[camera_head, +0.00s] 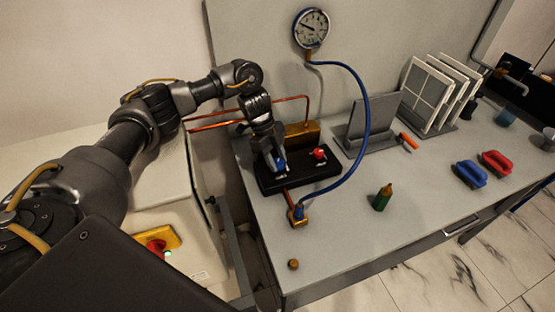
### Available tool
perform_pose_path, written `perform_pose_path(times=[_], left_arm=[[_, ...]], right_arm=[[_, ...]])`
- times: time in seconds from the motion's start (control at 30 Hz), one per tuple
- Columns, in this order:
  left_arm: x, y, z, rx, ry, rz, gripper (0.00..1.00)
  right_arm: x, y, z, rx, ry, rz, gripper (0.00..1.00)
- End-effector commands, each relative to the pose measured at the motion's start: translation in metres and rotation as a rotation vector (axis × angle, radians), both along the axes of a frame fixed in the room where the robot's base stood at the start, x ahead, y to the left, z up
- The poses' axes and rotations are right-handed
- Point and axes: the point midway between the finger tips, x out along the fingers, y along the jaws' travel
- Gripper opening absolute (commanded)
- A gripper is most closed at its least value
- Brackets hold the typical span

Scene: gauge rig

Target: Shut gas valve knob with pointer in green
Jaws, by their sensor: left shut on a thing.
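My left gripper (277,168) reaches down over the left part of a black valve block (325,171) on the bench. It is shut on a blue knob (281,164), which is mostly hidden by the fingers. A red knob (319,154) stands to the right on the same block, apart from the gripper. A round pressure gauge (311,28) is on the wall behind, with a pale dial and a dark pointer. The dial is too small to tell any coloured zone or exact reading. My right gripper is not in view.
A blue hose (367,106) curves from the gauge to a brass fitting (297,215) at the bench front. A green bottle (382,197), blue and red handled items and grey panel racks (372,128) stand to the right. The front middle of the bench (345,245) is mostly clear.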

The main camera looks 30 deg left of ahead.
Motion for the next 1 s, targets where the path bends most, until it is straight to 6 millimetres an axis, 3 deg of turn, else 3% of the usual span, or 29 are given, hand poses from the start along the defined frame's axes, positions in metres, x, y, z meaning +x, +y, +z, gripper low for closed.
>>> perform_pose_path(times=[0.03,0.07,0.2,0.57,1.0], left_arm=[[0.000,0.001,0.000,0.001,0.001,0.001,0.15],[0.000,0.001,0.000,0.001,0.001,0.001,0.40],[0.000,0.000,0.000,0.001,0.001,0.002,0.59],[0.001,0.002,0.005,0.000,-0.001,0.002,0.59],[0.004,0.032,0.077,0.003,-0.004,0.002,0.59]], right_arm=[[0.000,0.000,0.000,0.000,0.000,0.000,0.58],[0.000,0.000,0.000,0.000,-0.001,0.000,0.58],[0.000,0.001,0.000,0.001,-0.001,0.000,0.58],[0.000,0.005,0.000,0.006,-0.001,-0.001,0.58],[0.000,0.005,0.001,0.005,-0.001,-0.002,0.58]])
